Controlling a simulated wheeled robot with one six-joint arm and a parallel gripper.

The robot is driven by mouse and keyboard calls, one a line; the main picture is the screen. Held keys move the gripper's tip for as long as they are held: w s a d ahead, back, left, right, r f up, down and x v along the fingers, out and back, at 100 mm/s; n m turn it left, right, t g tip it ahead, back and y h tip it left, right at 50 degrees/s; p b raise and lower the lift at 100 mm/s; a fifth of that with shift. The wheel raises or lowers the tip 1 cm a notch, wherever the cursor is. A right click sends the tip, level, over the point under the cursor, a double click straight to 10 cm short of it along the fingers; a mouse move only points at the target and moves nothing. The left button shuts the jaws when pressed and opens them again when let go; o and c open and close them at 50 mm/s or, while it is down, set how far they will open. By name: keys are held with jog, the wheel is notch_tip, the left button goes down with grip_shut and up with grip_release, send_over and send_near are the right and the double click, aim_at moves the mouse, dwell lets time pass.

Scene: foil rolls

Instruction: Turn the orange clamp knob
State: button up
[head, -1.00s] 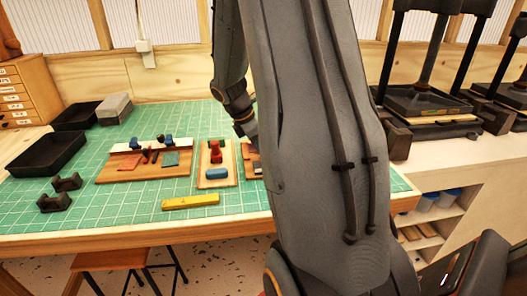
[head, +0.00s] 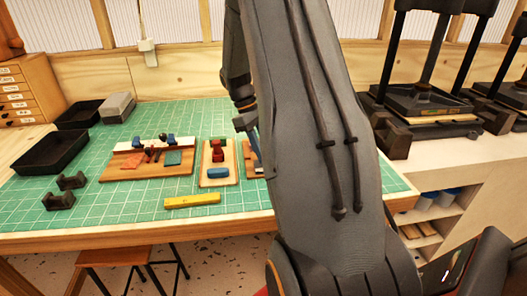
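I cannot make out an orange clamp knob for certain. A wooden board (head: 251,166) at the right of the mat is mostly hidden behind my arm, and what it carries is largely covered. My gripper (head: 251,135) is partly in view beside the forearm, pointing down near this board. Its fingertips are too small and covered to tell open from shut, or touching from apart. The middle board (head: 207,182) carries a red clamp-like piece (head: 218,151) and a blue block (head: 218,173).
The left board (head: 125,173) holds small blue, red and green pieces. A yellow bar (head: 192,201) lies at the front of the green mat (head: 100,215). Black trays (head: 50,152) and dark blocks (head: 70,182) stand left. A black press (head: 425,100) stands right.

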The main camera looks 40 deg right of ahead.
jog(key=shift+w+d+m+y, duration=0.1)
jog(key=shift+m+y, duration=0.4)
jog(key=shift+m, duration=0.8)
jog(key=o, duration=1)
jog(key=shift+d+b+v, duration=0.2)
jog(key=shift+b+v, duration=1.15)
jog(key=shift+v, duration=2.6)
jog(key=shift+a, duration=0.15)
